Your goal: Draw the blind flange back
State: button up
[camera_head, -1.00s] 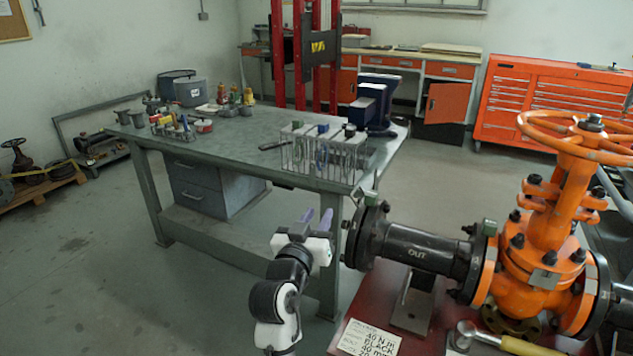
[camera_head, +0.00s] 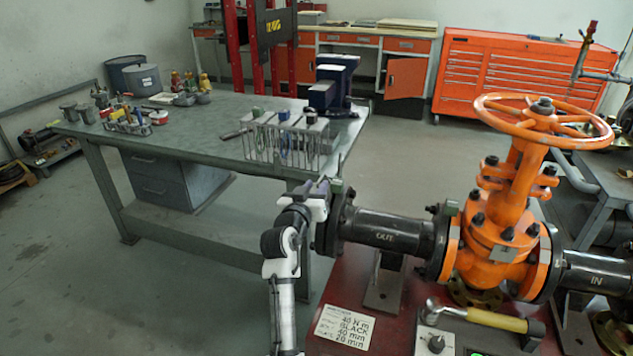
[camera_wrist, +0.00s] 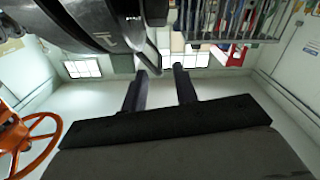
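The dark blind flange (camera_head: 328,228) sits at the left end of the black pipe marked OUT (camera_head: 385,232), against the pipe's own flange. In the wrist view the dark flange end (camera_wrist: 85,22) fills the upper left, with a thin dark bar handle (camera_wrist: 150,52) sticking out from it. My gripper (camera_head: 322,187) is beside the upper part of the flange in the head view. In the wrist view my gripper (camera_wrist: 160,70) shows two dark fingers apart, with nothing clearly held. The bar's end lies near the gap between the fingertips; contact cannot be told.
The orange gate valve (camera_head: 505,235) with its handwheel (camera_head: 540,115) stands right of the pipe. A yellow-handled tool (camera_head: 490,319) and a label card (camera_head: 344,327) lie on the red stand. The workbench (camera_head: 200,140) with a wire rack (camera_head: 285,145) is behind my gripper.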

jog(key=shift+x, duration=0.8)
jog(key=shift+c, duration=0.4)
